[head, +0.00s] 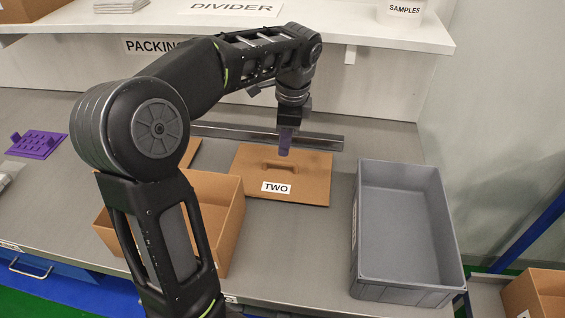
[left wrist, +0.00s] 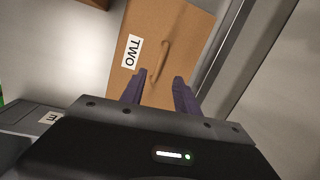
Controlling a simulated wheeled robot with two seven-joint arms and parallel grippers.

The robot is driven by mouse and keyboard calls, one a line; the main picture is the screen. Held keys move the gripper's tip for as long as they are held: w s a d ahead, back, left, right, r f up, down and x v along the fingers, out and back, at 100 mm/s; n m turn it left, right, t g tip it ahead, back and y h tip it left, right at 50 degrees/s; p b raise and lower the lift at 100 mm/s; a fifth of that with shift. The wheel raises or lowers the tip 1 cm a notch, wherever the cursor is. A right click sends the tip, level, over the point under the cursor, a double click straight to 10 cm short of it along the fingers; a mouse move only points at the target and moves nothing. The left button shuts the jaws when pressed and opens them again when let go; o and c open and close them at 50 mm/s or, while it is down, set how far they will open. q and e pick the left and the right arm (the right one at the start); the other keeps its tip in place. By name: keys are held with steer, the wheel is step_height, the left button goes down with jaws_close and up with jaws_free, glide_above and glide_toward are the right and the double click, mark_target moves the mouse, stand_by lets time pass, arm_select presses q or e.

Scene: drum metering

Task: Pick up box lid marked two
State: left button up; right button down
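The box lid marked TWO (head: 300,187) is a flat brown cardboard panel lying on the grey bench, with a raised bar handle (head: 281,167) across its middle. It also shows in the left wrist view (left wrist: 183,30), with its white TWO label left of the handle (left wrist: 161,62). My left gripper (head: 285,150) is above the lid's far part, behind the handle in the head view. In the left wrist view its two purple fingers (left wrist: 158,90) are spread apart, with nothing held between them; the handle's near end lies just beyond them. My right gripper is in neither view.
An open cardboard box (head: 228,225) stands left of the lid, partly behind my left arm. A grey tote (head: 405,235) stands to the right. A metal rail (head: 318,142) runs behind the lid. A purple piece (head: 38,144) lies at far left. A shelf (head: 385,35) overhangs the back.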

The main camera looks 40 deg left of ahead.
mark_target(280, 161)
arm_select(q)
steer(key=shift+a+f, duration=0.2)
steer(key=shift+f, duration=1.05)
steer(key=shift+w+a+f+p, duration=0.1)
steer(key=shift+a+f+p, duration=0.15)
steer(key=shift+f, duration=1.05)
steer(key=shift+a+f+p, duration=0.1)
steer(key=shift+a+f, duration=0.15)
steer(key=shift+f, duration=1)
jaws_close()
